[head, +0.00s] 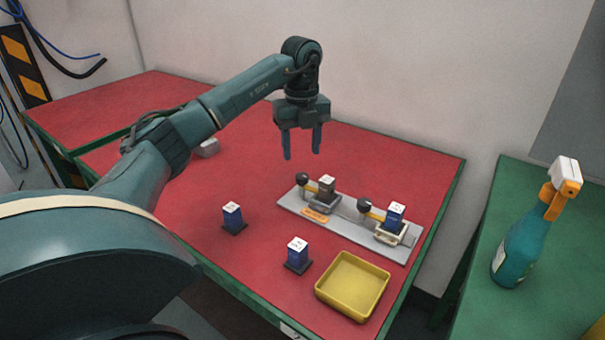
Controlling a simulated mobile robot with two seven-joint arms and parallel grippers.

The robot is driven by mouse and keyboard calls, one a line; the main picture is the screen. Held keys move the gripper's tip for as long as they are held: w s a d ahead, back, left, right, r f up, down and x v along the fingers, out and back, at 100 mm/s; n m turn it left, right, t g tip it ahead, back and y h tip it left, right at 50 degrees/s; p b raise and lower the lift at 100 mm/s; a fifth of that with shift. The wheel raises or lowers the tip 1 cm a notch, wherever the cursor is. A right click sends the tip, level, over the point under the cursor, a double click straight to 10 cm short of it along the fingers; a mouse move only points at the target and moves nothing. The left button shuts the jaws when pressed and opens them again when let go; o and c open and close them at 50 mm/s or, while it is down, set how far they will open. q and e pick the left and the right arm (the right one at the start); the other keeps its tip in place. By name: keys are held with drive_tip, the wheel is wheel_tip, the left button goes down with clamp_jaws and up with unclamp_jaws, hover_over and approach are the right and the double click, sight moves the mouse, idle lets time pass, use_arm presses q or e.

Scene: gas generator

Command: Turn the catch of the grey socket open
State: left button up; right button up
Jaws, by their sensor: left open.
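The grey socket (323,203) is at the left end of a light metal plate (347,228) on the red table. A brownish block with a white top (326,188) stands in it. Its catch (304,182), a lever with a black knob, is at its left side; how far it is turned is hard to tell. My left gripper (302,154) points down, open and empty, above and behind the grey socket, touching nothing. My right gripper is not in view.
A pale socket (391,236) holding a blue block (394,216) is at the plate's right end, with its own knobbed lever (365,206). Two blue blocks (233,218) (298,255) and a yellow tray (352,286) are in front. A spray bottle (524,240) stands on the green table.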

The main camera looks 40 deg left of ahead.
sight(302, 175)
use_arm(q)
wheel_tip(302, 175, down, 6)
drive_tip(key=shift+r, duration=0.1)
drive_tip(key=shift+f, duration=0.5)
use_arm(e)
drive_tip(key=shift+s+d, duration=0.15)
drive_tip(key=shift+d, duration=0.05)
use_arm(q)
drive_tip(key=c, duration=1)
drive_tip(key=shift+o, duration=0.2)
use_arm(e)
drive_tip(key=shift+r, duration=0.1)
